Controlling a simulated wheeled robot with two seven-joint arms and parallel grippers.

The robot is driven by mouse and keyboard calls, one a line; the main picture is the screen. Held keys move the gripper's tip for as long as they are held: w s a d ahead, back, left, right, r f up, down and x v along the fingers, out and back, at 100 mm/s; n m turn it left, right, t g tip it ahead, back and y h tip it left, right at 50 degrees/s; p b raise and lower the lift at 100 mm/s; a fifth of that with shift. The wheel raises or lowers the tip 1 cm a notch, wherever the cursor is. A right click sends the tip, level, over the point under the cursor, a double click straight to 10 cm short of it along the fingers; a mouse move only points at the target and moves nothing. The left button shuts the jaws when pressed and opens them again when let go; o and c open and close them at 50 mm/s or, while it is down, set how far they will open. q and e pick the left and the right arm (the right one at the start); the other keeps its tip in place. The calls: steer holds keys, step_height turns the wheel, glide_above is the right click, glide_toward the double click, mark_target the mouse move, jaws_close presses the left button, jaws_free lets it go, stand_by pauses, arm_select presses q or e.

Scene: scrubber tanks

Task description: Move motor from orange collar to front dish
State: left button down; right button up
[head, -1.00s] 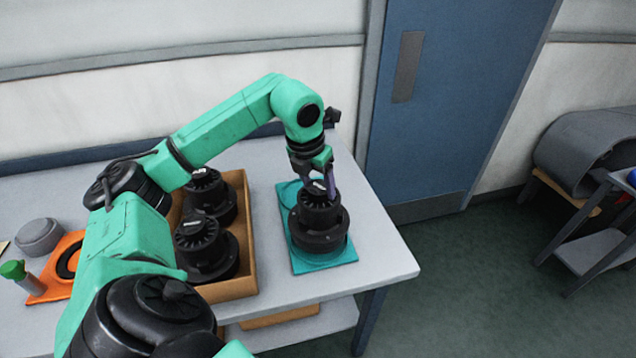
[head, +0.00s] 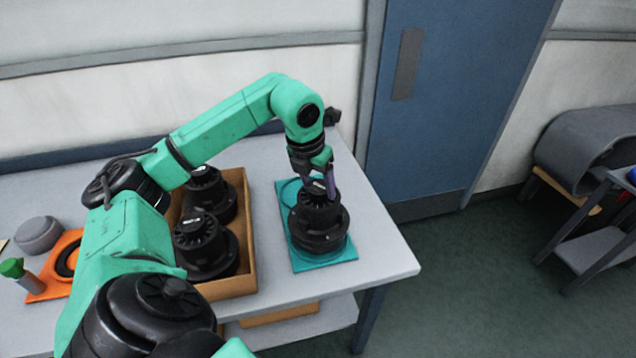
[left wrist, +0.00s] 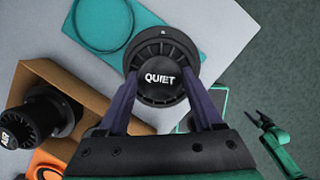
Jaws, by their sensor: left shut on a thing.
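The black motor (head: 318,236) is upright over the front part of the teal plate (head: 283,215), at the front dish, which it hides. I cannot tell whether its base is fully seated. My left gripper (head: 331,188) is shut on the motor's top from above. In the left wrist view both purple fingers (left wrist: 160,102) flank the top of the motor (left wrist: 161,55), marked "QUIET". The plate's rear ring (left wrist: 101,24) is empty. The orange collar plate (head: 42,289) with a black ring is at the left, partly behind my arm, with no motor visible on it. My right gripper (left wrist: 256,119) is small in the left wrist view.
A brown tray (head: 248,235) with two black motors stands left of the teal plate. A grey round part (head: 38,235) and a green-capped bottle (head: 20,273) are at the far left. The table's right edge (head: 400,245) is close, with clear tabletop beside the plate.

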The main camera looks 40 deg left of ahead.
arm_select(q)
steer(key=shift+f, duration=0.3)
stand_by(0.4)
steer(key=shift+f+b, duration=0.3)
steer(key=shift+b, duration=0.1)
steer(key=shift+f, duration=0.3)
stand_by(0.7)
jaws_free()
steer(key=shift+f, duration=0.1)
stand_by(0.5)
